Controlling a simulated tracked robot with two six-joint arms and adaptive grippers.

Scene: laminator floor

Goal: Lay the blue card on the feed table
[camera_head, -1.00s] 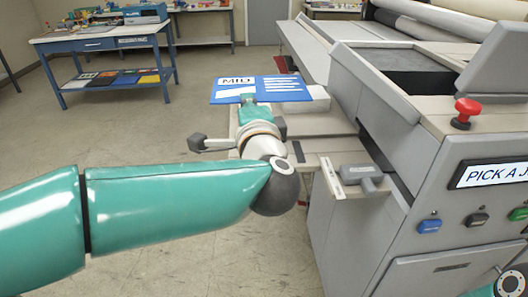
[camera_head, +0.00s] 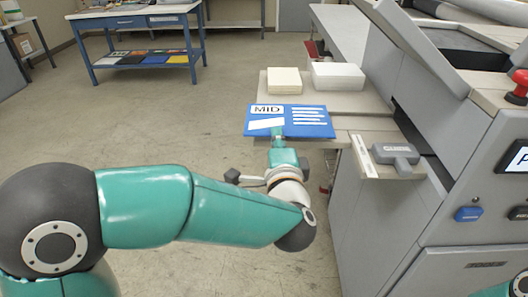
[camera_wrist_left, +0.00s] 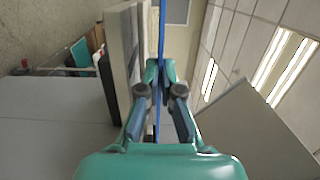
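The blue card (camera_head: 310,122), marked "MID" with white stripes, is held out roughly flat in the head view. My left gripper (camera_head: 278,138) is shut on its near edge. In the left wrist view the card (camera_wrist_left: 161,45) shows edge-on as a thin blue line between the fingers (camera_wrist_left: 158,85). The grey feed table (camera_head: 365,104) juts from the left side of the machine. The card overlaps its near left part in the head view, and appears above it; the gap is hard to judge. My right gripper is not in view.
A cream stack (camera_head: 284,82) and a white stack (camera_head: 338,76) stand on the table behind the card. A grey-handled tool (camera_head: 395,153) lies on the nearer ledge. The machine (camera_head: 415,200) rises at right. A blue workbench (camera_head: 150,60) stands far back left; the floor between is open.

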